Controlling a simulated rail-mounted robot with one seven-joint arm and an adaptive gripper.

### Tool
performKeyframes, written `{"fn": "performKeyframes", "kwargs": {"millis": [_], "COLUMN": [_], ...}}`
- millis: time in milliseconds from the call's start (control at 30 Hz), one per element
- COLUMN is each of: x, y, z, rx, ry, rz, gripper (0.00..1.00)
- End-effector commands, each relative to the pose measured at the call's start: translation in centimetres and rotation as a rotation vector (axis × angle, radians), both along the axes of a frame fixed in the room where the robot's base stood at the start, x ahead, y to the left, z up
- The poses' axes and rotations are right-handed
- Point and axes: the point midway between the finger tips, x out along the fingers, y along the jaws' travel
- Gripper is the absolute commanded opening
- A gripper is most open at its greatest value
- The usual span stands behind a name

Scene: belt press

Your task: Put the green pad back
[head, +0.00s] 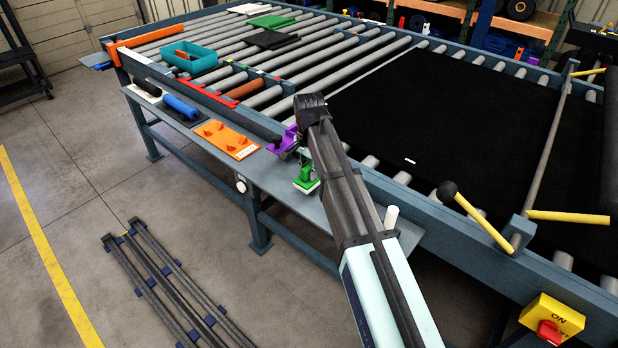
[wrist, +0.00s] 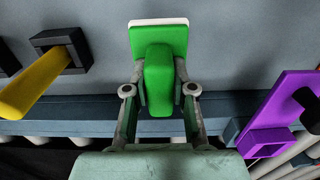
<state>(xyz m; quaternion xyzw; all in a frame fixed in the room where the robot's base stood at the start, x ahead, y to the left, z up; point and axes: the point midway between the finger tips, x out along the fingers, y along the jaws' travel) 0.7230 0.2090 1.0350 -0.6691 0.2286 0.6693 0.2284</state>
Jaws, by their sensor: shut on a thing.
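The green pad (wrist: 172,38) has a white layer along its far edge and a raised green grip block (wrist: 158,82). In the wrist view my gripper (wrist: 160,74) is shut on this block, one finger on each side. In the head view the green pad (head: 306,182) shows just left of my arm, over the grey side shelf, white face down. Whether it touches the shelf I cannot tell. My arm hides part of the gripper there.
A purple bracket (head: 284,143) sits close to the pad; it also shows in the wrist view (wrist: 285,115). An orange board with pegs (head: 224,139) and a blue roller (head: 181,107) lie on the shelf (head: 255,178). A yellow handle (wrist: 40,85) sticks out at left.

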Motion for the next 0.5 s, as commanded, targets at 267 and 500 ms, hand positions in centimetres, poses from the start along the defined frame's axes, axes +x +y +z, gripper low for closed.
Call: {"fn": "performKeyframes", "kwargs": {"millis": [267,500], "x": [-0.1,0.0], "y": [0.0,0.0], "z": [-2.0,-4.0], "rx": [-0.001,0.000], "ry": [0.002,0.000], "rz": [0.000,0.000], "gripper": [0.00,0.00]}}
